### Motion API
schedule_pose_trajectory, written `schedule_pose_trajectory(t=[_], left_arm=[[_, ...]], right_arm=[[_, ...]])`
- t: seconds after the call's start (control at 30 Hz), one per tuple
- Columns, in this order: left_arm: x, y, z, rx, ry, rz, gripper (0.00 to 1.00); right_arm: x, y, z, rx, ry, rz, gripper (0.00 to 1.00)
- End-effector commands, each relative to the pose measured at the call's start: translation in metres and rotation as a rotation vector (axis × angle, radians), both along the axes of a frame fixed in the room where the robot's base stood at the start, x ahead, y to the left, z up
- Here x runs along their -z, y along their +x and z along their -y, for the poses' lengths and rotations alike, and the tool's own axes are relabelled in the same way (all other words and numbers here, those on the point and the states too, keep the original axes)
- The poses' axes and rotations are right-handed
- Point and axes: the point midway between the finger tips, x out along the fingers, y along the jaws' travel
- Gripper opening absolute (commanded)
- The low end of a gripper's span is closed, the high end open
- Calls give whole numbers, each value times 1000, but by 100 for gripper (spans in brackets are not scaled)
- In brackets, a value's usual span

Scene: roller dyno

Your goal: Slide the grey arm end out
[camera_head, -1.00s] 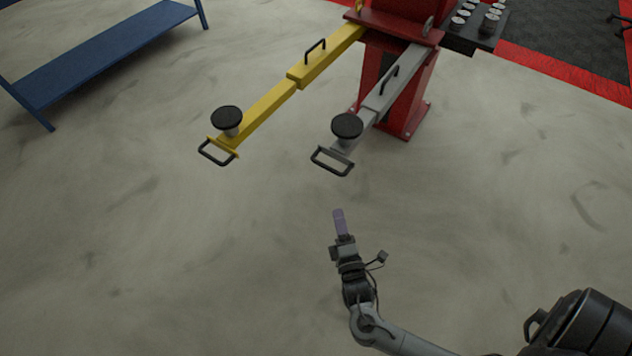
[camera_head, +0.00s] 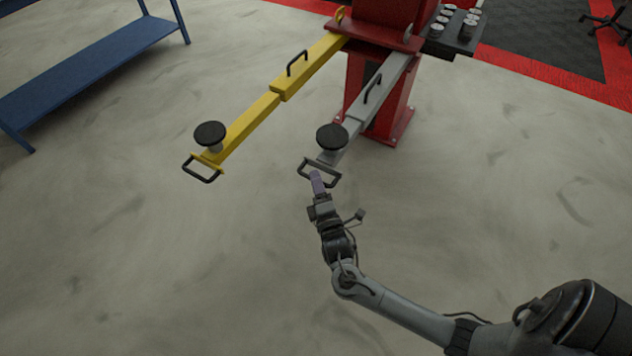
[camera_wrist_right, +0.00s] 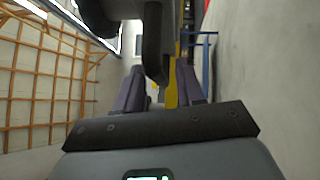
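The grey arm end (camera_head: 340,151) slopes down toward me from the red lift. It carries a round black pad (camera_head: 332,137) and ends in a black loop handle (camera_head: 329,179). My right gripper (camera_head: 316,178) is at this handle, its tips overlapping the loop in the head view. In the right wrist view the two purple fingers (camera_wrist_right: 159,75) stand apart, with a dark handle bar (camera_wrist_right: 155,45) between their tips. No firm closing on the bar shows. My left gripper is in neither view.
A yellow arm (camera_head: 248,122) with its own pad and handle lies to the left. The red post (camera_head: 382,85) stands behind. A blue bench (camera_head: 90,62) is at the far left and a tray of metal parts (camera_head: 455,35) at the back. The front floor is clear.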

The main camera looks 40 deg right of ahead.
Motion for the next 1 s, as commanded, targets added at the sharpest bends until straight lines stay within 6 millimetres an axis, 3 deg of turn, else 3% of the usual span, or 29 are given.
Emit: schedule_pose_trajectory(t=[0.47,0.73,1.0], left_arm=[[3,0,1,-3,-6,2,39],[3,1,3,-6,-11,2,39],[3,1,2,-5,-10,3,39]], right_arm=[[-2,10,5,1,0,0,38],[-2,10,5,1,1,-1,0],[-2,10,5,1,1,-1,0]])
